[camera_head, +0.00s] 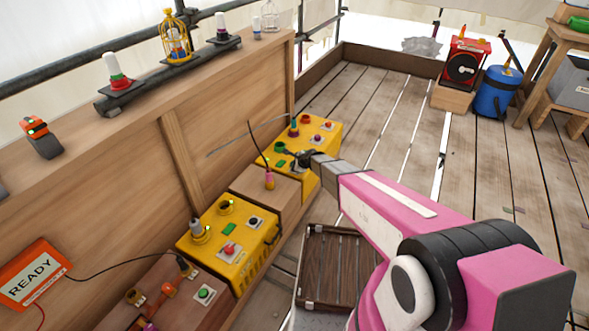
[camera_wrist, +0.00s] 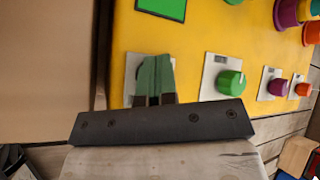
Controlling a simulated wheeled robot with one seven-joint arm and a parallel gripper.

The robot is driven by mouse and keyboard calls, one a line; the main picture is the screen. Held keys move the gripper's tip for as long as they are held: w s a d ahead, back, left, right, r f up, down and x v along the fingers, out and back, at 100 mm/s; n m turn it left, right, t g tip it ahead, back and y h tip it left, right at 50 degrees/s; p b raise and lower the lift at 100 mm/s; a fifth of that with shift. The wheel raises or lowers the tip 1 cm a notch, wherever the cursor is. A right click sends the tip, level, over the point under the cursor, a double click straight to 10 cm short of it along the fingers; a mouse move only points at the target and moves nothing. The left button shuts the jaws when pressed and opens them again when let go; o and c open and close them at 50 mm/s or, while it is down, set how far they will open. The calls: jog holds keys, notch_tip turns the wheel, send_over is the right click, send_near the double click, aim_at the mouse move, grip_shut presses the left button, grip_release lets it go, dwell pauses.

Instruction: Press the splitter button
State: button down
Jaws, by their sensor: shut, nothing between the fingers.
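My gripper (camera_head: 297,157) is at the far yellow control box (camera_head: 331,133) in the head view. In the wrist view its two fingers (camera_wrist: 156,66) are shut together and empty. They lie over a pale plate (camera_wrist: 133,66) on the yellow box (camera_wrist: 200,25) and hide most of it, including any button there. I cannot tell whether the tips touch it. Just right of them is a green round button (camera_wrist: 230,82) on its own plate. No label naming the splitter button is readable, so I cannot tell which one it is.
Smaller pink (camera_wrist: 276,87) and orange (camera_wrist: 303,89) buttons sit farther right. A green panel (camera_wrist: 162,8) is above. A nearer yellow box (camera_head: 228,262) and a READY sign (camera_head: 32,277) stand along the wooden wall (camera_head: 240,95). Plank floor (camera_head: 390,110) is open to the right.

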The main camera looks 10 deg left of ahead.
jog(key=shift+r, duration=0.8)
jog(key=shift+r, duration=2.55)
jog(key=s+d+r+n+g+h, duration=0.2)
jog(key=s+d+r+n, duration=0.3)
jog(key=s+d, duration=0.3)
jog(key=s+d+r+n+g+h, duration=0.1)
jog(key=s+d+r+n, duration=0.5)
jog(key=d, duration=1)
jog(key=s+d+r+n+g+h, duration=0.2)
jog(key=s+d+r+n+h, duration=0.2)
jog(key=s+d, duration=0.8)
jog(key=shift+s+d+r+n+g, duration=0.15)
jog(key=shift+s+r+n+g, duration=0.15)
jog(key=shift+r+n, duration=0.5)
